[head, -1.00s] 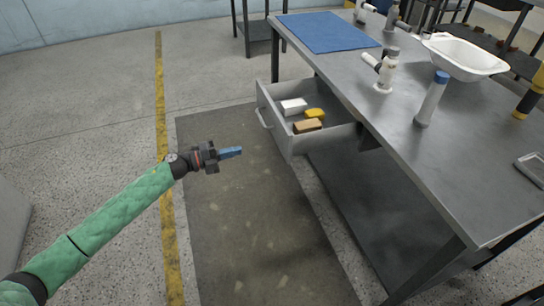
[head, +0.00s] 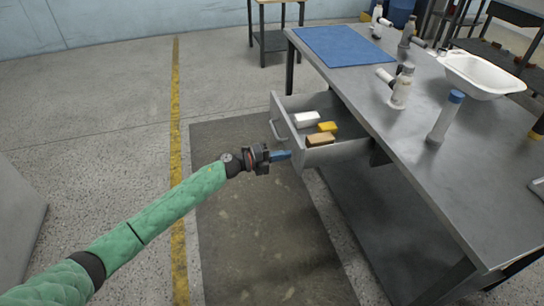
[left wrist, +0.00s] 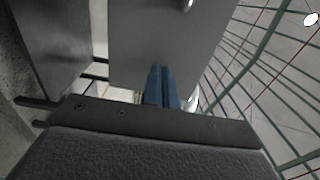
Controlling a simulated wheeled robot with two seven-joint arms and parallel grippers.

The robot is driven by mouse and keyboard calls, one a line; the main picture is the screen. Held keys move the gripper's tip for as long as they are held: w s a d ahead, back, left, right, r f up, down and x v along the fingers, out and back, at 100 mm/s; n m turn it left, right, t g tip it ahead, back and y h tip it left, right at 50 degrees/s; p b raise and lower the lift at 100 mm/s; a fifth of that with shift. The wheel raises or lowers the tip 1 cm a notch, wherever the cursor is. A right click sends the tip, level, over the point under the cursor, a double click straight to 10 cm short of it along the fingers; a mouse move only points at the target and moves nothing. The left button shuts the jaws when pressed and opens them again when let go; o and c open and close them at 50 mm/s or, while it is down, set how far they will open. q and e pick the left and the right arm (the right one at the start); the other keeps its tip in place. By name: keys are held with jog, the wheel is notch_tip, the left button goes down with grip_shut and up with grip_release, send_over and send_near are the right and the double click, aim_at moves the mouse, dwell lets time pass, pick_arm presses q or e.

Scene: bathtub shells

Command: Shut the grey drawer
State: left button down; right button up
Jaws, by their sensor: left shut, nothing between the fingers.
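The grey drawer (head: 340,152) is pulled out from under the grey workbench, and its front with a bar handle (head: 275,129) faces left. A white block (head: 307,118), a yellow block (head: 327,127) and a tan block (head: 320,140) lie inside. My left gripper (head: 283,155), with blue fingers, is shut and empty beside the near lower part of the drawer front; I cannot tell if it touches. In the left wrist view the shut blue fingers (left wrist: 162,88) point at a grey panel (left wrist: 150,40), seemingly the drawer front. My right gripper is not in view.
The workbench top (head: 430,190) carries a blue mat (head: 340,46), a white basin (head: 480,75), a white bottle with a blue cap (head: 445,117) and several pipe fittings. The floor left of the drawer, with a dark mat (head: 240,230) and yellow line, is clear.

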pick_arm(q)
jog(key=shift+w+d, duration=0.15)
jog(key=shift+d, duration=0.35)
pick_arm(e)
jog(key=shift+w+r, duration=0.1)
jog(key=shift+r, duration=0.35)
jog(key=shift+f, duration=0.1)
